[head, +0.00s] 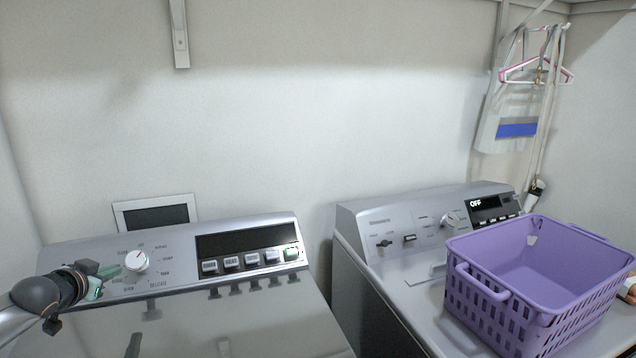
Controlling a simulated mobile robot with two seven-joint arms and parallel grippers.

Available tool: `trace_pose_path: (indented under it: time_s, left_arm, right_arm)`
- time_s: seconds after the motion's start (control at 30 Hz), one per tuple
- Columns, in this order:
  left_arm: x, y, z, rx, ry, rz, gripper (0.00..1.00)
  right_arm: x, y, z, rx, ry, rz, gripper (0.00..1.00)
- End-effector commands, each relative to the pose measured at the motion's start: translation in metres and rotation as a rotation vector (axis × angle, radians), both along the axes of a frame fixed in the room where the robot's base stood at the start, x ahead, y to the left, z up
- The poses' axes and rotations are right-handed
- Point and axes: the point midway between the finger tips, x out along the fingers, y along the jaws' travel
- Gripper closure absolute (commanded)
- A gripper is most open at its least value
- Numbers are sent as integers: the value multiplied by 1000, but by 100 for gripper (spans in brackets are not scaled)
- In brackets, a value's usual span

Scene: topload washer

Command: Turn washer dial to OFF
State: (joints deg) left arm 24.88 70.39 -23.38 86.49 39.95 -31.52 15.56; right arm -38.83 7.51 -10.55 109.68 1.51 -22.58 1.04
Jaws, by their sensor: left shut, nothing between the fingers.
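The left machine's white round dial (136,261) sits on its sloped grey control panel (175,262), with small labels around it. A red mark on the dial points up and slightly right. The labels are too small to read surely. My left gripper (117,271) is shut and empty, its greenish fingertips just left of the dial. I cannot tell whether they touch it. My right gripper is not seen.
The panel also has a dark display (247,243) above a row of buttons (242,262). The right machine (385,222) has its own knob and a display (488,206) reading OFF. A purple basket (478,258) stands on it. Hangers (535,70) hang at the upper right.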

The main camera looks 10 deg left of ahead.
Motion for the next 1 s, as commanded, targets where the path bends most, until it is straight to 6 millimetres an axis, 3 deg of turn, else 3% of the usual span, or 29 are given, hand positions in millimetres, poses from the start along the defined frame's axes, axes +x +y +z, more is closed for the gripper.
trace_pose_path:
  time_s: [0.4, 1.0]
  left_arm:
    - [18, 10, -24, -1, 1, 1, 100]
    - [20, 9, -23, 0, 0, 0, 100]
  right_arm:
    - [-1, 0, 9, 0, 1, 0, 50]
    - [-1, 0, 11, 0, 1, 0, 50]
